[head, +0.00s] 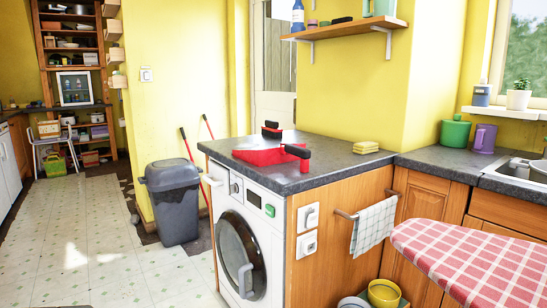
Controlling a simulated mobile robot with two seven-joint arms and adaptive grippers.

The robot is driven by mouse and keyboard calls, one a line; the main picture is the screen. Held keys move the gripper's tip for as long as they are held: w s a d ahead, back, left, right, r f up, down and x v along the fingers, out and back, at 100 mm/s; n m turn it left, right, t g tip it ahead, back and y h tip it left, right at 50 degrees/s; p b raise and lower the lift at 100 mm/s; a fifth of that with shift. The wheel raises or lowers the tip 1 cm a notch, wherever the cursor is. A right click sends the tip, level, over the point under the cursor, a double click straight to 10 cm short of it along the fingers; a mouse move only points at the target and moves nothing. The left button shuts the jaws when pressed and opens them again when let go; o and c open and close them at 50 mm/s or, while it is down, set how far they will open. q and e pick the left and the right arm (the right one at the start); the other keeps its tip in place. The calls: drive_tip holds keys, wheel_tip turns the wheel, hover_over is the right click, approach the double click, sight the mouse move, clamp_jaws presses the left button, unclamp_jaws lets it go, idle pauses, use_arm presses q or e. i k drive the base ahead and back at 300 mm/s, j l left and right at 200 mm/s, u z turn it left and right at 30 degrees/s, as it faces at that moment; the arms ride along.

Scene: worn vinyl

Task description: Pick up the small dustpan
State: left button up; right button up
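A small red dustpan (262,156) with a black handle lies on the dark grey countertop (330,162) above the washing machine. Its handle points to the right. A smaller black and red item (271,131), perhaps a hand brush, lies just behind it on the same counter. Neither of my grippers shows in the head view, so their state and distance from the dustpan cannot be seen.
A white washing machine (240,240) stands under the counter. A grey bin (173,200) and two red-handled poles stand to its left. A checked ironing board (480,258) juts in at the lower right. The tiled floor (90,250) at left is mostly clear.

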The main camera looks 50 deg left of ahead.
sight(287, 152)
drive_tip(key=u, duration=1.45)
drive_tip(key=i+j+z, duration=0.2)
drive_tip(key=j, duration=0.25)
drive_tip(key=j+z, duration=0.25)
drive_tip(key=j, duration=0.15)
